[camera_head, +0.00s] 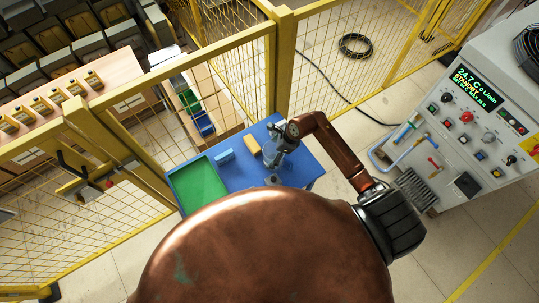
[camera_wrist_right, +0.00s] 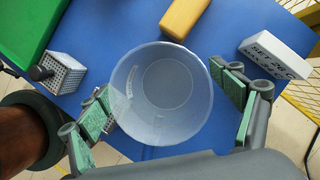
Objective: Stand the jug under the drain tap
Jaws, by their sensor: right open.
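The jug (camera_wrist_right: 165,88) is a clear, round, open-topped vessel standing on the blue table (camera_head: 238,179). In the wrist view I look down into it and it seems empty. My right gripper (camera_head: 272,158) is over the table in the head view. Its green-padded fingers are spread on either side of the jug in the wrist view, open and not closed on it. On the machine at the right, a blue-handled fitting (camera_head: 404,133) and a red-handled one (camera_head: 433,162) stick out; I cannot tell which is the drain tap. My left gripper is out of view.
A green tray (camera_head: 200,187), a yellow block (camera_wrist_right: 186,14), a white lettered block (camera_wrist_right: 274,55) and a grey perforated block (camera_wrist_right: 64,72) are on the table. A yellow mesh fence (camera_head: 190,68) stands behind. Open floor lies between table and machine (camera_head: 478,120).

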